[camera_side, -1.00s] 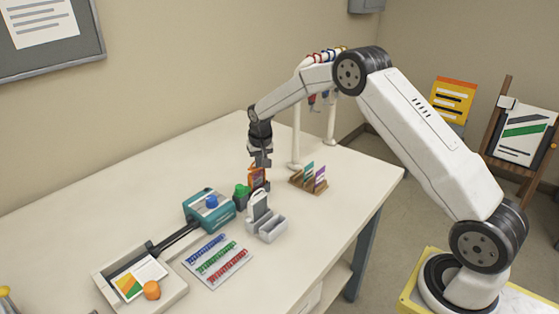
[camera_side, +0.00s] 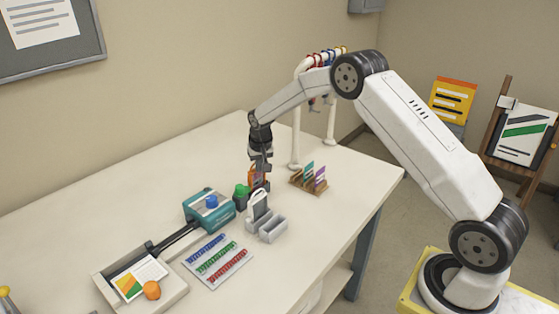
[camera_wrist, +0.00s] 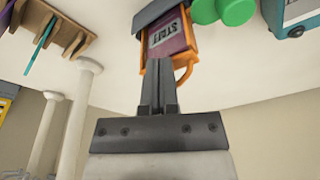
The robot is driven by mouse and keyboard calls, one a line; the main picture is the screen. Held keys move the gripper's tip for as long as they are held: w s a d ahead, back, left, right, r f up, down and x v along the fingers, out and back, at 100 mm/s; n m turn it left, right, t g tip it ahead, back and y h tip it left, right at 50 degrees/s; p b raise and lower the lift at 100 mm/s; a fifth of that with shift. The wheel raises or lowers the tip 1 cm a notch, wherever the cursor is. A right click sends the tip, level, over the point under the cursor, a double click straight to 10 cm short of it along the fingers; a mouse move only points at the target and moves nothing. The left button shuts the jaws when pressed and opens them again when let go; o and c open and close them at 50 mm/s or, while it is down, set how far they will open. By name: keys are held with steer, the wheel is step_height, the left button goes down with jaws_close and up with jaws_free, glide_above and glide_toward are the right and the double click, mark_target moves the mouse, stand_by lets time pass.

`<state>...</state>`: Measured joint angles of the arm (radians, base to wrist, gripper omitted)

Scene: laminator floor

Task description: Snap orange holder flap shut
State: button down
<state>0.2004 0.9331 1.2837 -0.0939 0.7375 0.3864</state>
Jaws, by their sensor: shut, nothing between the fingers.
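The orange holder (camera_wrist: 190,58) holds a purple card lettered "STAFF" in the wrist view. An orange curved piece, perhaps its flap, sticks out at its near right corner; I cannot tell how far open it is. In the side view the holder (camera_side: 252,180) stands upright behind the grey stand and is partly hidden by my gripper. My gripper (camera_wrist: 158,64) is shut and empty, its fingertips right at the holder's near edge. Whether they touch it is not clear. In the side view my gripper (camera_side: 261,184) points down against the holder.
A green-topped object (camera_side: 241,196) and a teal machine (camera_side: 208,208) stand left of the holder. A grey stand with a tray (camera_side: 272,229) is in front. A wooden card rack (camera_side: 309,182) and a white post frame (camera_side: 296,140) are to the right. The back-left tabletop is clear.

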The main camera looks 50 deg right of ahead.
steer(key=shift+r, duration=0.1)
stand_by(0.3)
step_height(320, 180, up, 7)
stand_by(1.1)
steer(key=shift+s+a, duration=0.1)
steer(key=s+a+n, duration=0.3)
steer(key=s+a, duration=0.3)
steer(key=s, duration=0.9)
steer(key=s+a+n+y, duration=0.1)
steer(key=s+a+n, duration=0.2)
steer(key=s, duration=1.2)
steer(key=a, duration=0.3)
steer(key=shift+a+f+t, duration=0.3)
steer(key=shift+a+f, duration=0.05)
steer(key=shift+a, duration=0.05)
steer(key=shift+w, duration=0.1)
